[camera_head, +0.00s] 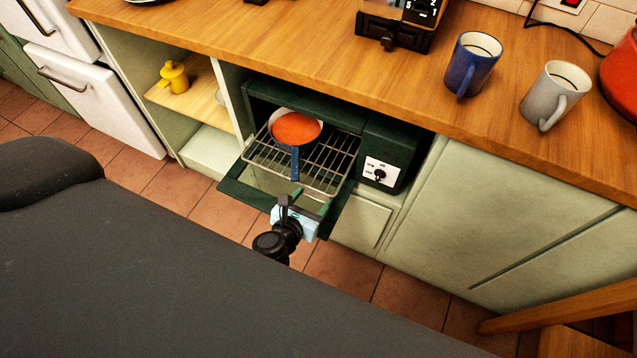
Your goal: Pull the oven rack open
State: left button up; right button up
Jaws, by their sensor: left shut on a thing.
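The dark green oven (393,141) sits in the cabinet under the wooden counter, with its door (237,191) folded down. The wire oven rack (325,166) reaches out of the opening over the door. A pan (295,127) with an orange-red inside stands on the rack, its blue handle pointing to the front. My left gripper (297,196) is at the rack's front edge, just before the pan handle's end. It is shut on the rack's front; the exact contact is small and partly hidden. My right gripper is not in view.
A yellow object (174,77) stands on the shelf left of the oven. A blue mug (472,64) and a grey mug (553,95) stand on the counter (300,42). The tiled floor (345,275) before the oven is clear. A wooden piece (550,318) is at lower right.

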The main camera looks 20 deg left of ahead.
pick_arm(q)
jog(key=shift+s, duration=0.95)
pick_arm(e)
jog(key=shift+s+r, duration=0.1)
pick_arm(q)
jog(key=o, duration=1.3)
jog(key=shift+o, duration=0.4)
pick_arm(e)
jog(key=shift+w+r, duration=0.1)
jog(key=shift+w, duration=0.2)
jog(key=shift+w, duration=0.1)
